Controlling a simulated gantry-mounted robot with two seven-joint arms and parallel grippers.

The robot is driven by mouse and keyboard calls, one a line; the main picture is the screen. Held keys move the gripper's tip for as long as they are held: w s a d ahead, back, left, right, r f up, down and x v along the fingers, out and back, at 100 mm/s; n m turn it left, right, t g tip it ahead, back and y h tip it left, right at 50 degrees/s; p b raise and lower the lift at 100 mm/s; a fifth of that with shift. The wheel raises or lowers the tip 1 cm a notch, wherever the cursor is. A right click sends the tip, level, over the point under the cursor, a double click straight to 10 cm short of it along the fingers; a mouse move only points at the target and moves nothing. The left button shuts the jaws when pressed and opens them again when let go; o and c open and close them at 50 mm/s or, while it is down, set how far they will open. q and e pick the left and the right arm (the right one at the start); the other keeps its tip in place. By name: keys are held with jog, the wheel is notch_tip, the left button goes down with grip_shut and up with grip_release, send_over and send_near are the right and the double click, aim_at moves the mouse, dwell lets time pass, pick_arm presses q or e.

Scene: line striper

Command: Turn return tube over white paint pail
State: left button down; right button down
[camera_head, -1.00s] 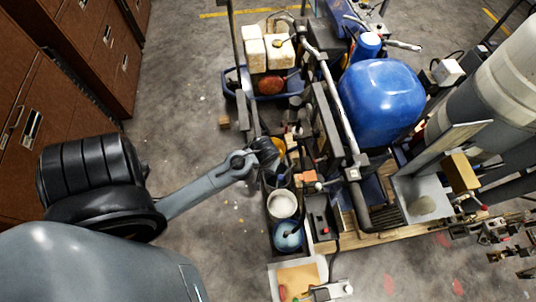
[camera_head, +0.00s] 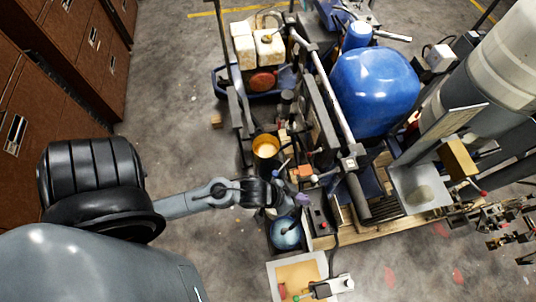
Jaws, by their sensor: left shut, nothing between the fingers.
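My left gripper (camera_head: 291,196) is over the row of paint pails at the left side of the striper, shut and empty. The white paint pail is almost wholly hidden beneath the gripper and wrist. A yellow pail (camera_head: 265,150) stands farther back in the row, and a blue paint pail (camera_head: 285,234) stands nearer. The return tube cannot be told apart clearly among the small dark parts around the gripper. Whether the gripper touches anything cannot be told. My right gripper is not in view.
The striper's blue tank (camera_head: 375,90) and long handle bar (camera_head: 325,85) stand to the right of the pails. A tray of tan material (camera_head: 298,272) lies nearer. Brown cabinets (camera_head: 40,130) line the left.

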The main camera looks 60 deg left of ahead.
pick_arm(q)
notch_tip(320, 180, down, 14)
jog(key=s+h+b, duration=0.2)
jog(key=h+b, duration=0.3)
jog(key=b, duration=0.2)
jog(key=s+a+f+n+h+b, duration=0.3)
jog(key=s+a+f+h+b, duration=0.1)
jog(key=a+f+b, duration=0.5)
jog(key=w+a+f+n+t+b, duration=0.15)
jog(key=a+f+b, duration=0.25)
jog(key=a+b, duration=0.5)
jog(key=a+f+n+t+b, duration=0.1)
jog(key=a+f+n+b, duration=0.3)
jog(key=a+b, duration=0.55)
jog(key=a+f+n+t+b, duration=0.1)
jog(key=a+f+b, duration=0.5)
jog(key=a, duration=0.5)
jog(key=s+d+x, duration=0.1)
jog(key=x, duration=1.1)
jog(key=shift+d+r+b, duration=0.2)
jog(key=shift+d+b, duration=0.15)
jog(key=shift+d, duration=0.15)
jog(key=shift+m, duration=0.25)
